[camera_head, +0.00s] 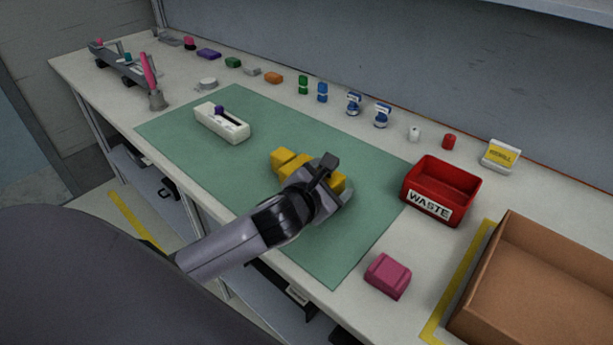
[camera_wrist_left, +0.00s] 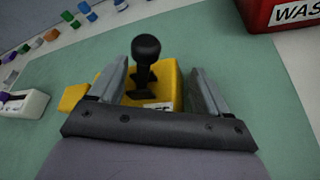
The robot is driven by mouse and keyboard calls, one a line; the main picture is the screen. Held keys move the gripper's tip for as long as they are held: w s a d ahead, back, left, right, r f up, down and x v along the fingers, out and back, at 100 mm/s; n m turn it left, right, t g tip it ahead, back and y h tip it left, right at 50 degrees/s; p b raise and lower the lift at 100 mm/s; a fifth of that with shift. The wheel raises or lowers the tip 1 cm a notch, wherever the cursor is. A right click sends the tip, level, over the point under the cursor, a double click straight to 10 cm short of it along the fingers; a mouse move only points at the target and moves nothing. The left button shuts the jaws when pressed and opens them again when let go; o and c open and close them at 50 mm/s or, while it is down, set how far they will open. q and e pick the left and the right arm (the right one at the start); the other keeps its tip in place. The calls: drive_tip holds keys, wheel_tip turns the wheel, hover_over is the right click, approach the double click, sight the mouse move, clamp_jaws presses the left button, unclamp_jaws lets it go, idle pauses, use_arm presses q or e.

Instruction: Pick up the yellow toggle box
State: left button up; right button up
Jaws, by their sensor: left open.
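The yellow toggle box (camera_head: 286,160) lies on the green mat (camera_head: 200,165), partly hidden in the head view by my left gripper (camera_head: 335,178). In the left wrist view the yellow toggle box (camera_wrist_left: 164,84) shows a black toggle lever with a round knob (camera_wrist_left: 146,47) on top and a small white label. My left gripper (camera_wrist_left: 165,82) is open, with one finger on each side of the box's main block. A smaller yellow part of it (camera_wrist_left: 73,97) sticks out to the left, outside the fingers. I cannot tell whether the fingers touch the box. My right gripper is not in view.
A white box with a purple switch (camera_head: 222,122) sits on the mat to the left. A red WASTE bin (camera_head: 440,188), a brown crate (camera_head: 545,285) and a magenta block (camera_head: 388,276) are on the right. Several small parts line the bench's back edge.

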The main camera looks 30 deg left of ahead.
use_arm(q)
drive_tip(key=c, duration=1.3)
drive_tip(key=shift+f, duration=0.1)
drive_tip(key=shift+s, duration=0.1)
